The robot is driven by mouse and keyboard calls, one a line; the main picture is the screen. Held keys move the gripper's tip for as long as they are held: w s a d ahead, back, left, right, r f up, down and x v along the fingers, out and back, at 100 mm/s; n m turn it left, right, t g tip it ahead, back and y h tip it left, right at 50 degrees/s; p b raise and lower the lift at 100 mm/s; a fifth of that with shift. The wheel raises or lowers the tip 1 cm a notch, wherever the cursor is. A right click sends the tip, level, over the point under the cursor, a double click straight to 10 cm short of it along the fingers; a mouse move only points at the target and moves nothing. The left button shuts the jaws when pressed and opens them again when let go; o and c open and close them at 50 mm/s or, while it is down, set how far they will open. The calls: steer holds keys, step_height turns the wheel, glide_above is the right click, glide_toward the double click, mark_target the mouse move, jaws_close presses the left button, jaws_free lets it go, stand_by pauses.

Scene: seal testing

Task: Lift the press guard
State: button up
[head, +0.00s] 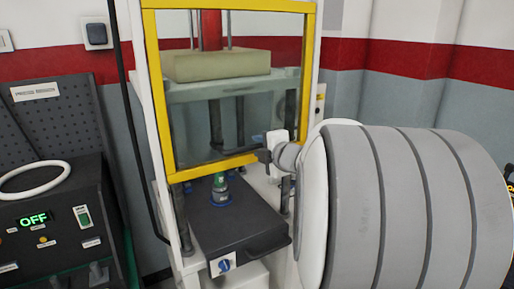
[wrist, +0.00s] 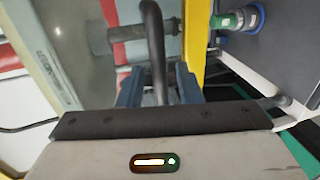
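The press guard is a clear panel in a yellow frame (head: 232,162) on the front of the press in the head view. Its yellow edge (wrist: 190,50) also shows in the wrist view, turned on its side. A dark bar handle (wrist: 152,38) stands out in front of the panel in the wrist view. My gripper (wrist: 157,88) has its two dark blue fingers apart, one on each side of the handle, with small gaps showing. In the head view my gripper (head: 266,156) is at the guard's lower right corner, small and partly hidden by my arm.
A dark drawer (head: 238,228) with a green and blue fitting (head: 220,190) lies below the guard. A beige block (head: 220,65) sits on the plate behind the panel. A control box (head: 50,220) reading OFF stands at the left. My arm covers the right side.

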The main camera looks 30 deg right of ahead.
steer(key=v, duration=0.6)
steer(key=shift+s, duration=0.15)
steer(key=s+a+f+m+g, duration=1.2)
steer(key=s+a+f+m, duration=0.3)
steer(key=s+a+m, duration=0.3)
steer(key=shift+s+a+f+h, duration=0.3)
steer(key=shift+s+a+f, duration=0.05)
steer(key=shift+s+a, duration=0.25)
